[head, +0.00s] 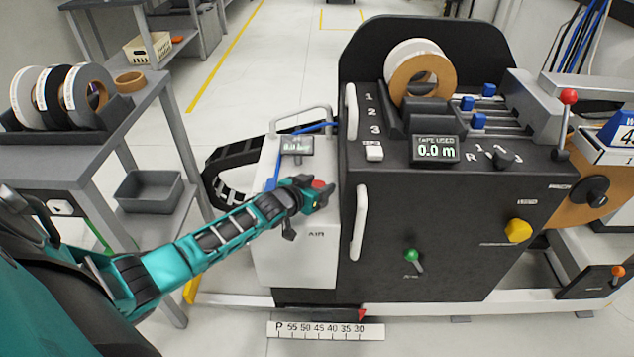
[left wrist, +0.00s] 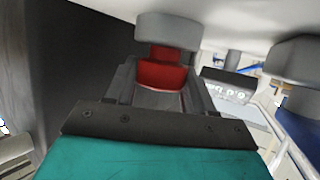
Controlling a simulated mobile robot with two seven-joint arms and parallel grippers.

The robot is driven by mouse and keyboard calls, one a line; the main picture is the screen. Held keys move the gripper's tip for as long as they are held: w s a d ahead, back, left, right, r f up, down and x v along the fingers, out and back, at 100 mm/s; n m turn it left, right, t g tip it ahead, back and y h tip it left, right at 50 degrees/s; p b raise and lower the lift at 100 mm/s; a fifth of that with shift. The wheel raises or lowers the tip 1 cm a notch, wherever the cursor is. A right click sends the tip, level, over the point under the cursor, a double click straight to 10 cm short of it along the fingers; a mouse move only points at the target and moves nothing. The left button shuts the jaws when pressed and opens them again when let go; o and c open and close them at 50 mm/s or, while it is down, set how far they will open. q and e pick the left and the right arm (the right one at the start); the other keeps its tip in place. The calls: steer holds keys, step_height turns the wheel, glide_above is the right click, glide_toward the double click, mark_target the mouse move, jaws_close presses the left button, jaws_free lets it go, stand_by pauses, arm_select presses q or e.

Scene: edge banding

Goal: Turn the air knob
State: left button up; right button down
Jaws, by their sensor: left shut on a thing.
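The red air knob (head: 319,184) is on the upper front of the light grey air unit (head: 300,262), above the label AIR. My left gripper (head: 318,196) is at the knob, shut on it, with the fingers covering most of it. In the left wrist view a red part (left wrist: 160,72) shows beside a grey rounded piece, close to the gripper body. How far the knob is turned cannot be seen. My right gripper is not in view.
The black edge banding machine (head: 450,240) stands right of the air unit, with a white handle (head: 359,222) and a green-topped lever (head: 411,256). Its screen (head: 436,150) reads 0.0 m. A cart with tape rolls (head: 75,95) and a grey bin (head: 148,192) stands left.

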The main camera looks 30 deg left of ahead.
arm_select(q)
steer(key=shift+d+m+h, duration=0.1)
steer(key=shift+m+h, duration=0.2)
steer(key=shift+h, duration=0.1)
steer(key=o, duration=1)
steer(key=shift+c, duration=0.2)
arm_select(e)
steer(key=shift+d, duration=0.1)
arm_select(q)
steer(key=shift+s+r+p, duration=0.2)
steer(key=shift+s+p, duration=0.15)
steer(key=shift+s, duration=0.15)
steer(key=p+v, duration=0.3)
steer(key=v, duration=0.8)
steer(key=shift+s+r+p, duration=0.2)
steer(key=shift+s+p, duration=0.15)
steer(key=shift+p, duration=0.05)
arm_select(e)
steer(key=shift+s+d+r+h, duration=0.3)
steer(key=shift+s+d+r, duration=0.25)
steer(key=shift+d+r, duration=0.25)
